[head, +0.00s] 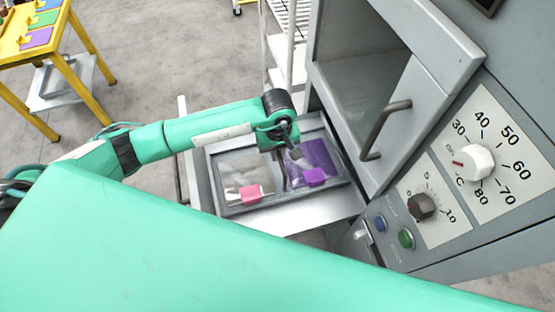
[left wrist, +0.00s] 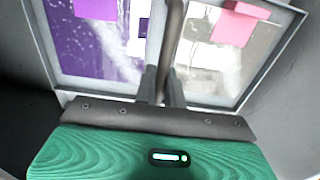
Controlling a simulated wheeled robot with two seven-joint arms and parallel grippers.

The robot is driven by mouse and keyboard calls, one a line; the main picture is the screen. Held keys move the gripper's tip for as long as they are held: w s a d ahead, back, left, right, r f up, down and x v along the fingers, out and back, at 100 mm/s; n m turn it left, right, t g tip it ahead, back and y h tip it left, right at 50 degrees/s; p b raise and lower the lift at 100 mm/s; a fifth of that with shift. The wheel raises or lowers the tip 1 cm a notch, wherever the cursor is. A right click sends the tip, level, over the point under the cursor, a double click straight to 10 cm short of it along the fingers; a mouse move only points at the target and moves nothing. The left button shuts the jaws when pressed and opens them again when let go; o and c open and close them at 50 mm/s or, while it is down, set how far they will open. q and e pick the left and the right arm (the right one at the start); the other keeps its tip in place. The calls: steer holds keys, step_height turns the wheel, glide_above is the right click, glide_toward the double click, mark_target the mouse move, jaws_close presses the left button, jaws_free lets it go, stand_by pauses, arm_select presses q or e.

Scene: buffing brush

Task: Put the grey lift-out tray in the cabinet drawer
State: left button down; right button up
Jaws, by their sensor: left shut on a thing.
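The grey lift-out tray (head: 243,210) has two compartments, one with a purple floor and a purple block, the other pale with a pink block (head: 250,192). In the left wrist view the tray (left wrist: 110,96) fills the upper part, with its dark central handle bar (left wrist: 174,42) between the compartments. My left gripper (head: 295,152) is over the tray's middle, its fingers (left wrist: 162,86) shut on this bar. The pulled-out cabinet drawer (head: 308,218) lies around and under the tray. I cannot tell whether the tray touches the drawer floor. My right gripper is not in view.
The grey cabinet has a door (head: 440,85) with a dark handle (head: 385,130) above the drawer's right side, and a dial panel (head: 480,160) at right. A white rack (head: 285,45) stands behind. A yellow table (head: 35,45) is at far left.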

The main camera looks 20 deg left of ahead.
mark_target(278, 169)
arm_select(q)
step_height(278, 169, down, 4)
steer(key=shift+r+p, duration=0.25)
steer(key=shift+p, duration=0.05)
steer(key=shift+f, duration=0.3)
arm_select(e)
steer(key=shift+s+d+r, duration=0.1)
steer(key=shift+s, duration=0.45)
arm_select(q)
steer(key=shift+f, duration=0.15)
steer(key=c, duration=1.5)
jaws_free()
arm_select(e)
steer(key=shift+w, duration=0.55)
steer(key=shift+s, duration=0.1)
